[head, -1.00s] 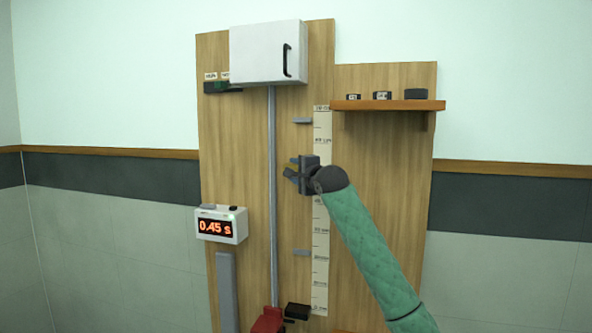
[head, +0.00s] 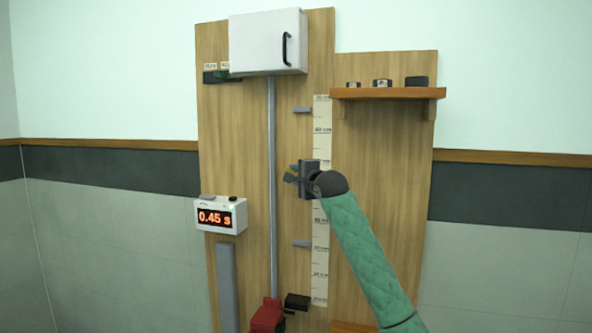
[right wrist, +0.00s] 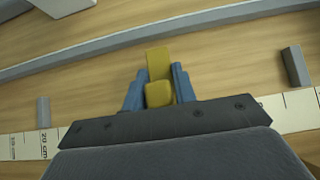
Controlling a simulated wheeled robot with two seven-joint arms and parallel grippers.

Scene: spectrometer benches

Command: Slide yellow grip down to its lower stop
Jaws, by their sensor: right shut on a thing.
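The yellow grip (right wrist: 159,65) sits between the two blue fingers of my right gripper (right wrist: 158,92) in the right wrist view. My right gripper (head: 292,174) is shut on it beside the ruler, and only a little of the grip shows in the head view. A grey upper stop (head: 302,109) is above the grip and a grey lower stop (head: 302,243) below it; the grip is apart from both. The lower stop shows at the left of the right wrist view (right wrist: 43,112), the upper stop at its right (right wrist: 295,66). My left gripper is not in view.
A grey vertical rod (head: 272,200) runs left of the grip, under a white box (head: 262,42). A timer (head: 220,215) reads 0.45 s. A shelf (head: 388,93) with small dark weights is at upper right. A red block (head: 267,316) and a black block (head: 297,301) are low down.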

